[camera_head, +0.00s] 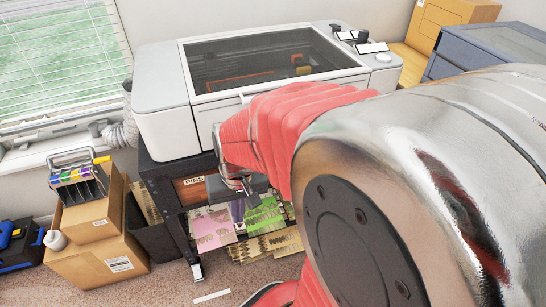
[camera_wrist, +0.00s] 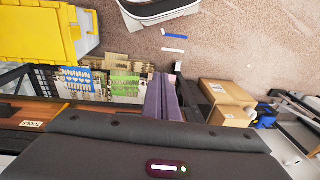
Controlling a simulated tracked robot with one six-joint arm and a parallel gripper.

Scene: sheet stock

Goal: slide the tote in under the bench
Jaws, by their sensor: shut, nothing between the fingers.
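The yellow tote (camera_wrist: 35,28) is cut off by the top left corner of the wrist view. It stands on the carpet side of the bench, and I cannot tell whether any of it is under. It does not show in the head view, where my arm covers much of the right side. The bench (camera_head: 160,185) is a dark frame with wooden drawer fronts, below a grey-white machine. Its wooden front also shows in the wrist view (camera_wrist: 75,117). My gripper (camera_head: 245,187) is shut and empty at the bench front; its fingers (camera_wrist: 163,92) are apart from the tote.
Patterned sheets (camera_head: 212,228) fill the low space under the bench. Cardboard boxes (camera_head: 95,258) and a blue-black case (camera_head: 20,245) stand left of it. A white strip (camera_head: 211,296) lies on the carpet. The machine (camera_head: 165,100) sits above. Open carpet (camera_wrist: 235,35) shows in the wrist view.

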